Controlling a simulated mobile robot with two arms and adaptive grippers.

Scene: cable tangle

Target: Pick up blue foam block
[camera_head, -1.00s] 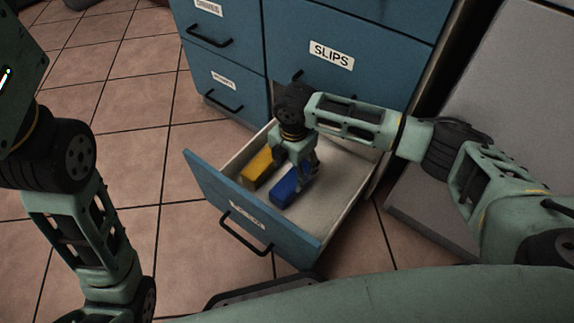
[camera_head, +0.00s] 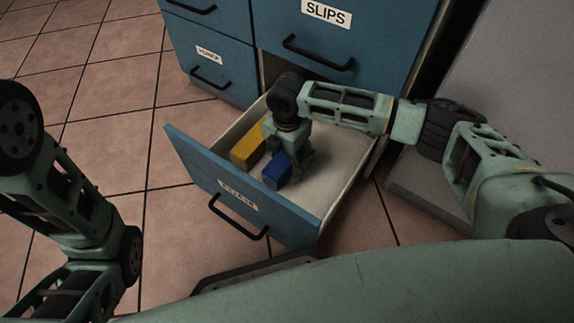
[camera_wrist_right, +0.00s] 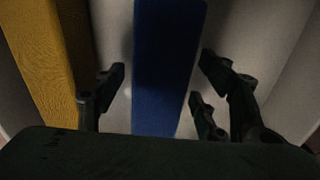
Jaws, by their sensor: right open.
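The blue foam block (camera_head: 277,171) lies in the open drawer (camera_head: 240,193). My right gripper (camera_head: 300,163) points down into the drawer over the far end of the block and hides part of it. In the right wrist view the blue block (camera_wrist_right: 168,65) lies between the spread fingers of my right gripper (camera_wrist_right: 160,95), with gaps on both sides. The fingers are open and empty. My left arm shows at the left edge of the head view, but its gripper is out of view.
A yellow block (camera_head: 249,147) lies in the drawer left of the blue one; it also shows in the right wrist view (camera_wrist_right: 50,60). The drawer walls enclose both. The right part of the drawer floor (camera_head: 338,160) is bare. The blue cabinet (camera_head: 225,50) stands behind.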

